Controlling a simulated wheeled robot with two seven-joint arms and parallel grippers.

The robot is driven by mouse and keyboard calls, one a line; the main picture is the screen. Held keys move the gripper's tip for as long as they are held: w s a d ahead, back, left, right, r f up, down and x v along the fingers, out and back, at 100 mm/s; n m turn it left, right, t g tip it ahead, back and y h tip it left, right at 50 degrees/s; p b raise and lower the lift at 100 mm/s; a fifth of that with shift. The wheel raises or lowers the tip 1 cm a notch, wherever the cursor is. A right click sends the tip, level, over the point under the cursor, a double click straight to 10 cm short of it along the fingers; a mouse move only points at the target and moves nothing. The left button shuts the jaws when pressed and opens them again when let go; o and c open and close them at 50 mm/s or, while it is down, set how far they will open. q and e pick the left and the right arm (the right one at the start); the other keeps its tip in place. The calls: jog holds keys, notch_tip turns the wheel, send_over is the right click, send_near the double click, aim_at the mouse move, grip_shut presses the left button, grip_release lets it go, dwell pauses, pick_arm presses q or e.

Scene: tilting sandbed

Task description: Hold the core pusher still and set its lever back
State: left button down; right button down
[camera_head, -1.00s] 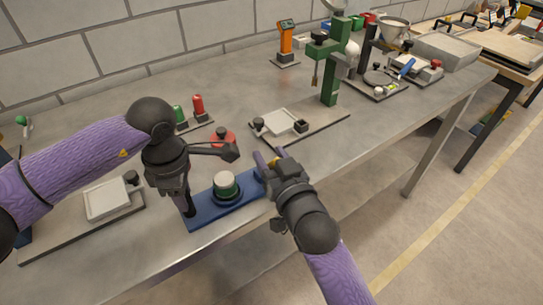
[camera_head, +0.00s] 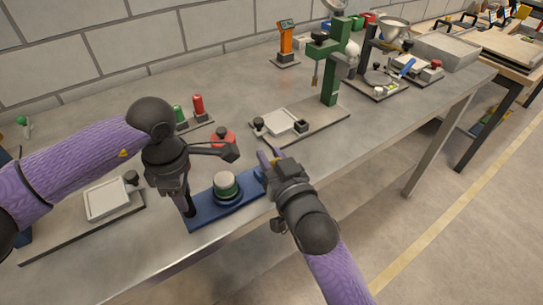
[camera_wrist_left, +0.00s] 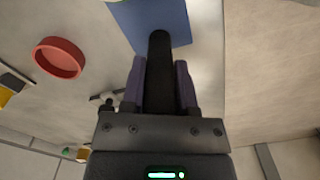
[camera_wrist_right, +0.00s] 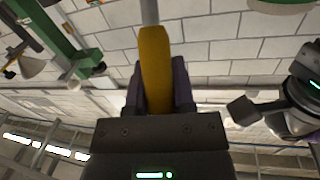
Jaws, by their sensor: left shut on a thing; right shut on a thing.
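The core pusher has a blue base (camera_head: 207,216) near the table's front edge, with a round green-and-white piece (camera_head: 225,184) on it. The blue base also shows in the left wrist view (camera_wrist_left: 180,20). My left gripper (camera_head: 187,207) is shut on a black upright grip (camera_wrist_left: 160,72) at the base's left end. My right gripper (camera_head: 268,164) is at the right end of the pusher. The right wrist view shows it shut on the yellow lever handle (camera_wrist_right: 155,70), whose grey rod runs on beyond it. The head view hides the lever behind my right gripper.
A red round dish (camera_head: 222,139) lies just behind the pusher, close to my left wrist. A white tray on a dark plate (camera_head: 106,199) is at left. A green stand (camera_head: 331,80) rises behind, right. The table's front edge is close to both grippers.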

dwell(0.7)
jog(key=shift+w+a+r+g+h, duration=0.15)
jog(key=shift+w+a+g, duration=0.05)
jog(key=shift+w+g, duration=0.2)
jog(key=shift+w+a+r+g+h, duration=0.15)
jog(key=shift+w+g, duration=0.1)
jog(key=shift+g, duration=0.25)
jog(key=shift+w+a+r+n+g+h, duration=0.15)
jog(key=shift+w+a+g+h, duration=0.1)
jog(key=shift+w+g, duration=0.25)
jog(key=shift+w+a+n+g+h, duration=0.15)
jog(key=shift+w+g+h, duration=0.1)
jog(key=shift+g, duration=0.35)
jog(key=w+g, duration=0.1)
jog(key=a+g+h, duration=0.1)
jog(key=shift+w+g, duration=0.3)
jog(key=shift+w, duration=0.05)
jog(key=shift+w+a+f+n+g+h, duration=0.2)
jog(key=shift+w+f+n+g+h, duration=0.2)
jog(key=shift+g, duration=0.5)
jog(key=shift+w, duration=0.1)
jog(key=shift+c, duration=2.2)
grip_release()
